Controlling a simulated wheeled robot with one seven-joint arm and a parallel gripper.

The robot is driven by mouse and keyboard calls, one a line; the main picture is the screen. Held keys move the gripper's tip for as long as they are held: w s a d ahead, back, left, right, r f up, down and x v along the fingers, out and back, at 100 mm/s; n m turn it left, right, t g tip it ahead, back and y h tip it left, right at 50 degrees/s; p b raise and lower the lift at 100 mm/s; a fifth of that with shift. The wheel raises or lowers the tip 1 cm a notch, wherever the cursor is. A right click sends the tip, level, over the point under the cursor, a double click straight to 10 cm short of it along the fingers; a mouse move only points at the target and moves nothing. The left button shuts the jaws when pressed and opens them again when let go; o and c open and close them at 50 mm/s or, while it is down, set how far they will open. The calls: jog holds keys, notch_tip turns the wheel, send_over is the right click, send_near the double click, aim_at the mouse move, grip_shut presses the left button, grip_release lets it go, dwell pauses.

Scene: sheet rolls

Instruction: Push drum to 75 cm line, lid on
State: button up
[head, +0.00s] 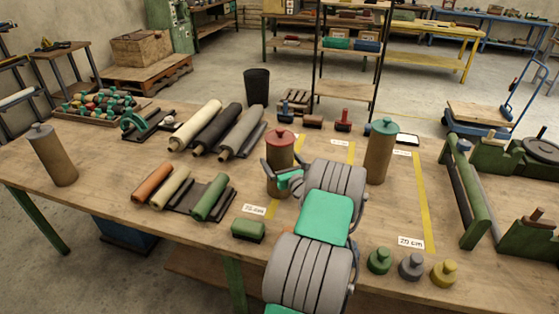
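A brown drum with a red knobbed lid (280,139) stands upright on the table just beyond my arm, its lid on. My gripper (281,160) is at this drum, with dark fingers spread on either side of its near face. Whether they touch it is unclear. My arm hides part of its right side. A second brown drum with a teal lid (379,155) stands further right, and a third with a grey lid (54,158) stands at the far left. Yellow tape lines cross the table: one by the red-lidded drum (273,205), one at the right (424,205). Their label numbers are hard to read.
Rolls (212,128) and small rolls (183,195) lie left of the red-lidded drum. A green block (248,230) sits near the front. Several knobbed weights (411,266) stand front right, with a green roller frame (467,195) beyond.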

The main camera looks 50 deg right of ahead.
aim_at(286, 167)
jog(key=b+v, duration=0.1)
jog(key=v, duration=0.6)
jog(key=shift+s+a, duration=0.15)
jog(key=shift+s, duration=0.05)
